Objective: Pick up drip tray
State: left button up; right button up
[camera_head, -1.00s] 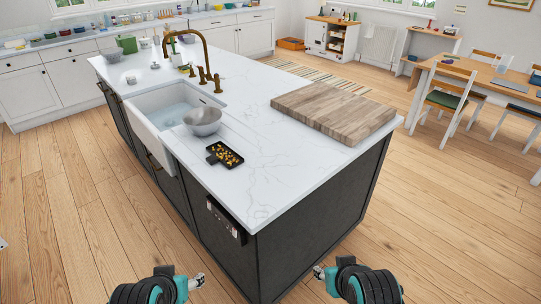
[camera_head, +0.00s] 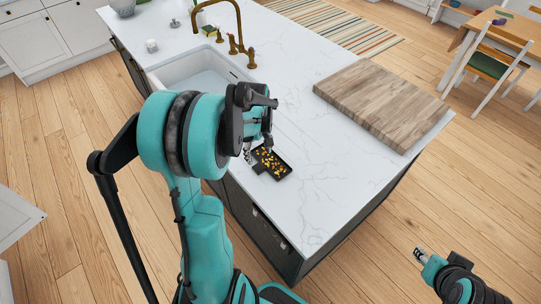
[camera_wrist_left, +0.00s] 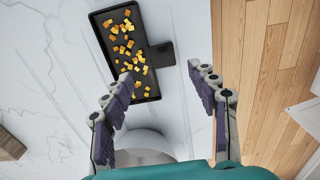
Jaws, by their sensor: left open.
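The drip tray is a small black rectangular tray (camera_head: 259,168) with a short tab on one side and several yellow-orange pieces in it. It lies flat on the white island counter. In the left wrist view its tab (camera_wrist_left: 162,54) points right. My left gripper (camera_head: 252,154) is by the tray's sink-side end in the head view, partly hidden by my arm. In the wrist view its fingers (camera_wrist_left: 160,74) are open and empty, spread on either side of the tab, with no visible contact. My right gripper (camera_head: 420,255) is out over the floor at lower right, its jaws too small to judge.
The sink (camera_head: 195,73) and brass tap (camera_head: 233,35) lie beyond. A wooden board (camera_head: 385,100) stands right, with clear counter (camera_head: 320,190) between.

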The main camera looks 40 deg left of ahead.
aim_at(259, 167)
pick_arm(q)
jog(key=f+b, duration=0.2)
jog(key=f, duration=0.5)
jog(key=shift+s, duration=0.2)
jog(key=c, duration=1.2)
